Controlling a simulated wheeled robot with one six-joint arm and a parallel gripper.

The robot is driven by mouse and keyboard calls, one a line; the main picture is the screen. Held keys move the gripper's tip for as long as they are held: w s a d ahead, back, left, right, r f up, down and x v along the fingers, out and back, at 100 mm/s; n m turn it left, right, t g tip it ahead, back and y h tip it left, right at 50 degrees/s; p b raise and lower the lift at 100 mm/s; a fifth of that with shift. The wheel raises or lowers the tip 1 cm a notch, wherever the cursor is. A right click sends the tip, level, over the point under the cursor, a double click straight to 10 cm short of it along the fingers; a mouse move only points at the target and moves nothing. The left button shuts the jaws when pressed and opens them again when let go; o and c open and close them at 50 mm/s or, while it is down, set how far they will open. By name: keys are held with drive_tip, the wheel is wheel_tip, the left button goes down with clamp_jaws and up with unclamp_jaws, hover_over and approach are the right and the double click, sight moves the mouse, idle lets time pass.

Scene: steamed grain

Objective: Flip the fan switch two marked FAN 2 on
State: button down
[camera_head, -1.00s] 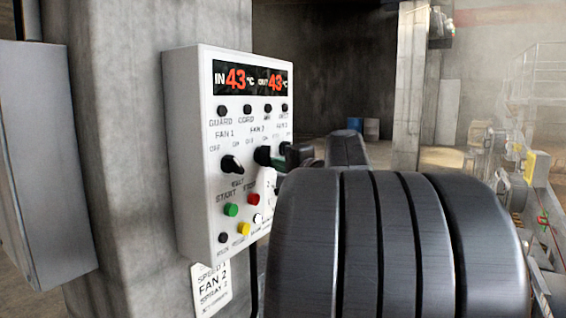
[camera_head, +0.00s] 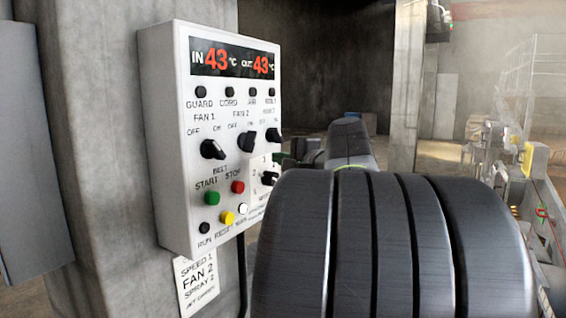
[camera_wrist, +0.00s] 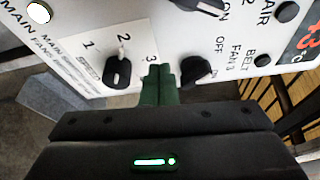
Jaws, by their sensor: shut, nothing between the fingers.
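The white control panel (camera_head: 160,130) hangs on a concrete pillar. The FAN 2 switch (camera_head: 246,142) is a black knob in the middle of the row, tilted to the upper right, toward its ON mark. In the wrist view a knob partly cut by the top edge (camera_wrist: 207,5) looks like this switch, its pointer toward ON. My gripper (camera_wrist: 160,72) is shut and empty. Its green fingertips are in front of the panel, between the FAN 3 knob (camera_wrist: 195,72) and the speed selector (camera_wrist: 118,72), apart from the FAN 2 switch. In the head view my arm hides most of the gripper.
The FAN 1 knob (camera_head: 212,150) is left of FAN 2. Below are the green start button (camera_head: 211,198), red stop button (camera_head: 238,187) and yellow button (camera_head: 227,218). A paper note (camera_head: 197,284) hangs under the panel. Open room lies right of the pillar.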

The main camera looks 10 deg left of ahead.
drive_tip(key=s+r+b+v, duration=0.1)
drive_tip(key=v, duration=0.7)
drive_tip(key=shift+a+r, duration=0.2)
drive_tip(key=shift+a, duration=0.25)
drive_tip(key=shift+w+a, duration=0.1)
